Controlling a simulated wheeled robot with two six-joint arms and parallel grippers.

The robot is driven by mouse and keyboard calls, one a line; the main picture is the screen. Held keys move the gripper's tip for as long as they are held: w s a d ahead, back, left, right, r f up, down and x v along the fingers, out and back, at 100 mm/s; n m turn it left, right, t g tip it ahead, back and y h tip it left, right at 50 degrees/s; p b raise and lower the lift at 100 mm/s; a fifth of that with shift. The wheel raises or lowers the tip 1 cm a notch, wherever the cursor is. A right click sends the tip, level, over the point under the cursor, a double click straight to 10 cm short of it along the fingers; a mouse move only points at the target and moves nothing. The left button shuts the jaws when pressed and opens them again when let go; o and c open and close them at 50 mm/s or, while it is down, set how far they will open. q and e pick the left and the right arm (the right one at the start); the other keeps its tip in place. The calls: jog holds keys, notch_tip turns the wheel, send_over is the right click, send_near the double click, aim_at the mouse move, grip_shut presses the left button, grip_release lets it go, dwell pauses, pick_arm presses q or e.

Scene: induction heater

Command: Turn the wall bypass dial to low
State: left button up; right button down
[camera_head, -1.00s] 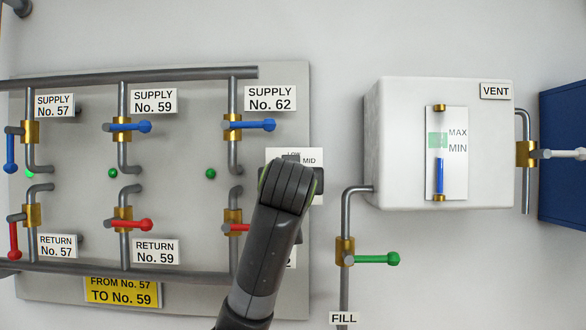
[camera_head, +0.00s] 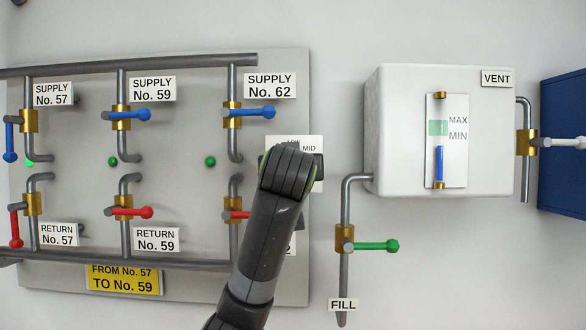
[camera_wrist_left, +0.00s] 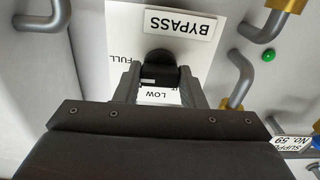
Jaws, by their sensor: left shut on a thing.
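The wall bypass dial's white plate (camera_head: 308,143) is mostly hidden behind my left arm in the head view. Its MID mark and part of LOW show above the arm. In the left wrist view the plate (camera_wrist_left: 125,20) appears upside down, with a BYPASS label (camera_wrist_left: 180,24), FULL at the left and LOW below the knob. The black dial knob (camera_wrist_left: 158,62) sits between the two fingers of my left gripper (camera_wrist_left: 159,78), which is shut on it. The knob's pointer direction is not clear. My right gripper is not in view.
Supply valves with blue levers (camera_head: 249,112) and return valves with red levers (camera_head: 130,212) are left of my arm. A fill valve with a green lever (camera_head: 375,246) and a white tank (camera_head: 400,90) stand to the right. A blue box (camera_head: 565,190) is at the right edge.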

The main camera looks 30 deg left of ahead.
pick_arm(q)
jog(key=shift+n+b, duration=8.6)
jog(key=o, duration=1)
jog(key=shift+s+d, duration=0.1)
jog(key=b+v, duration=0.7)
jog(key=v, duration=1)
jog(key=shift+d, duration=0.15)
